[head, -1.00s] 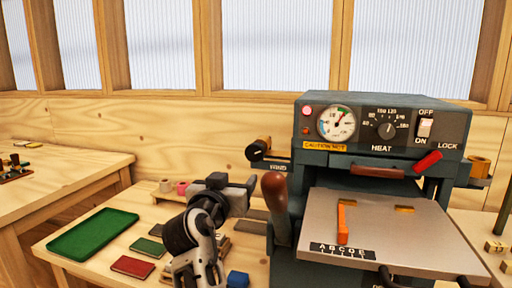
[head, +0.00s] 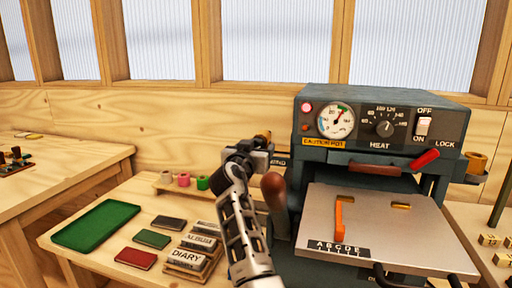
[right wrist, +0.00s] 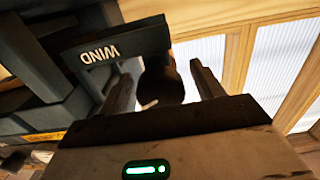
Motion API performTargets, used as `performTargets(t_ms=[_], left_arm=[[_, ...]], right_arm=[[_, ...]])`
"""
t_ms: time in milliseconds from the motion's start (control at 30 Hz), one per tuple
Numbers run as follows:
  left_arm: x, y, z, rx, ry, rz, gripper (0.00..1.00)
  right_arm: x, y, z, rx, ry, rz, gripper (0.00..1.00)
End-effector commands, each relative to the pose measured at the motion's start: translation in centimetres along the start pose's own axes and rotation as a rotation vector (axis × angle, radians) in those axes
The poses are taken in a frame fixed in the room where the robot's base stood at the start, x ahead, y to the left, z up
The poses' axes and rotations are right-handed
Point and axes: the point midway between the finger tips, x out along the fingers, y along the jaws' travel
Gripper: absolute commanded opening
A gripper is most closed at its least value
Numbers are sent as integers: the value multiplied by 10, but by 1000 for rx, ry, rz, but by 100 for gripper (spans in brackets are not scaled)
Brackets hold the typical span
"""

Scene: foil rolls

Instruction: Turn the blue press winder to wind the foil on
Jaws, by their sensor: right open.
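The blue-grey press (head: 285,120) stands at the right of the head view. Its winder is on the left side, mostly hidden behind my right gripper (head: 260,150); a bit of gold roll shows above the jaws. In the right wrist view, the WIND bracket (right wrist: 115,50) is at upper left. A dark round winder knob (right wrist: 160,85) lies between the two separated fingers of my right gripper (right wrist: 164,88). I cannot tell whether either finger touches it. My left gripper is not in view.
A brown-knobbed lever (head: 274,190) stands just right of my right arm. The press plate (head: 390,228) carries an orange strip (head: 339,218). Foil rolls (head: 184,179), a green tray (head: 97,226) and several small books (head: 153,239) lie on the left bench.

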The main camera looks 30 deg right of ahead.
Motion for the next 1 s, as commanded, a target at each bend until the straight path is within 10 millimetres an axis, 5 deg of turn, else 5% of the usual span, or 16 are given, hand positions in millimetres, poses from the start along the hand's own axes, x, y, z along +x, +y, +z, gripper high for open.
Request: performTargets(t_ms=[367, 567, 1000], left_arm=[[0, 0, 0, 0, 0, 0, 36], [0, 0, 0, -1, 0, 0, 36], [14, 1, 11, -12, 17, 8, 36]], right_arm=[[8, 0, 0, 0, -1, 0, 66], [8, 0, 0, 0, -1, 0, 21], [8, 0, 6, 78, 2, 1, 22]])
